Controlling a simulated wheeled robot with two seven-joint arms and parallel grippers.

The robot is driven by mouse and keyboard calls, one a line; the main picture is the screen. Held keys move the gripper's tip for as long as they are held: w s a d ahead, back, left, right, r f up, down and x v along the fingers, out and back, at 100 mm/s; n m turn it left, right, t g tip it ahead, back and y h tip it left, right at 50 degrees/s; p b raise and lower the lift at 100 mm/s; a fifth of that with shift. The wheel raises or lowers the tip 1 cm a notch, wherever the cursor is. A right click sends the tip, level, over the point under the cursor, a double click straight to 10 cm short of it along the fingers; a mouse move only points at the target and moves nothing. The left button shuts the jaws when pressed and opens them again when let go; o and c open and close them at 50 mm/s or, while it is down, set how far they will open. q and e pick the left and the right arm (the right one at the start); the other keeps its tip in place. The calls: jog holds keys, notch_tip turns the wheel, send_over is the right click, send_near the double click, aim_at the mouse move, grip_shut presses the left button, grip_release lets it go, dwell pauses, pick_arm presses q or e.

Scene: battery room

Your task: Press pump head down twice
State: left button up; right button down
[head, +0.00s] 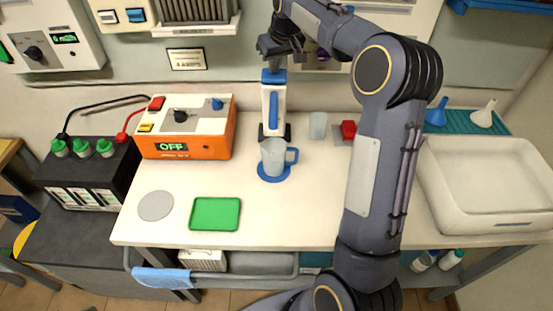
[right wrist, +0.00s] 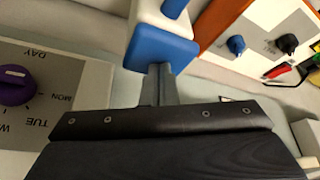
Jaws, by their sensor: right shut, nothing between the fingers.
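The pump is a white upright dispenser (head: 265,108) with a blue head (head: 273,77) and a blue strip down its front, at the back middle of the bench. A pale blue measuring jug (head: 273,158) stands in front of it on a blue round mat (head: 264,176). My right gripper (head: 275,66) is shut and empty, pointing down right over the pump head. In the right wrist view the fingertips (right wrist: 159,72) meet the edge of the blue head (right wrist: 160,50); whether they press on it I cannot tell. My left gripper is out of view.
An orange charger box (head: 190,148) reading OFF stands left of the pump, beside a black battery (head: 85,180). A green tray (head: 215,213) lies at the front. A white basin (head: 440,215) is far right.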

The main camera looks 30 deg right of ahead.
jog(key=shift+f, duration=0.1)
jog(key=shift+r+p, duration=2.6)
jog(key=shift+r, duration=0.15)
jog(key=shift+f, duration=0.2)
jog(key=shift+f+b, duration=1.75)
jog(key=shift+f, duration=0.8)
jog(key=shift+r, duration=0.1)
jog(key=shift+r+p, duration=2.5)
jog(key=shift+r, duration=0.15)
